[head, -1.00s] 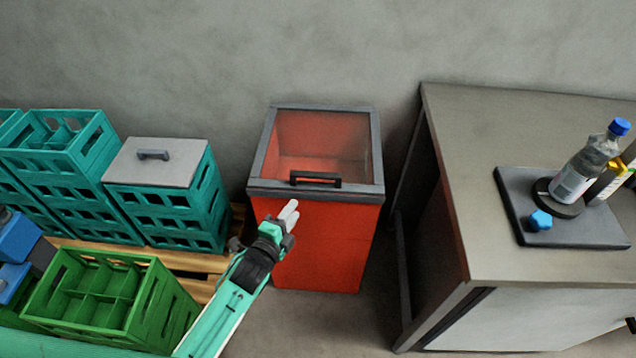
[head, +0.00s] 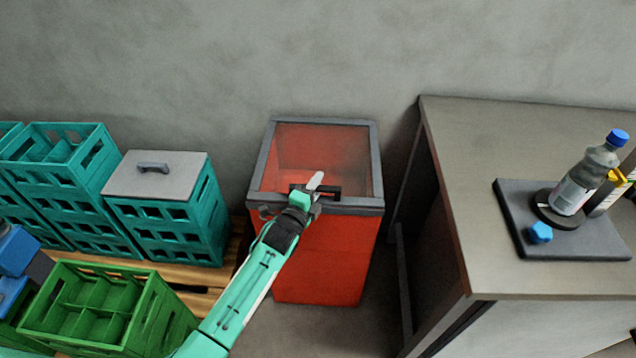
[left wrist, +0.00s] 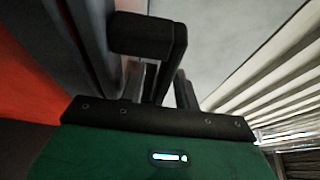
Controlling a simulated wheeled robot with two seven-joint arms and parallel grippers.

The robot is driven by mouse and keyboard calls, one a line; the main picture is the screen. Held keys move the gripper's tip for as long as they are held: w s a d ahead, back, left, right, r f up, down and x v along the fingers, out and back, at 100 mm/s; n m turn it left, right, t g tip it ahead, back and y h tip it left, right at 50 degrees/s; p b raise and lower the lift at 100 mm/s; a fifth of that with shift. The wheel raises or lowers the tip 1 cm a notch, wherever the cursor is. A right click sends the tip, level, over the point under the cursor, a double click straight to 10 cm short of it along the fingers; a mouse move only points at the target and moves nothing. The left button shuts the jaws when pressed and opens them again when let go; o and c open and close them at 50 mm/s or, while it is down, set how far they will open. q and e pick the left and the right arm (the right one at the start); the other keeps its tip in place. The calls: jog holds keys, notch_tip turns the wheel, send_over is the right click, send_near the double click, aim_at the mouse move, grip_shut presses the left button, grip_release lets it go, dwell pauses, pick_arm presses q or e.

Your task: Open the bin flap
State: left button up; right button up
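The red bin (head: 325,265) stands against the wall in the middle of the head view. Its flap (head: 335,150) is a see-through panel in a grey frame and lies closed across the top. A black handle (head: 334,191) sits on the flap's front edge. My left gripper (head: 314,184) is at the handle and covers its left part. In the left wrist view the handle (left wrist: 142,36) shows as dark bars close to the pale fingers. I cannot tell whether the fingers are closed on it. My right gripper is not in view.
Teal crates (head: 165,215), one with a grey lid (head: 157,178), stand on a pallet to the left, with a green crate (head: 105,310) in front. A grey table (head: 465,190) at right holds a dark board (head: 590,245), a blue-capped bottle (head: 585,180) and a blue knob (head: 540,232).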

pick_arm(q)
jog(key=shift+w+d, duration=0.2)
jog(key=shift+w, duration=0.3)
grip_shut()
jog(key=shift+r, duration=0.1)
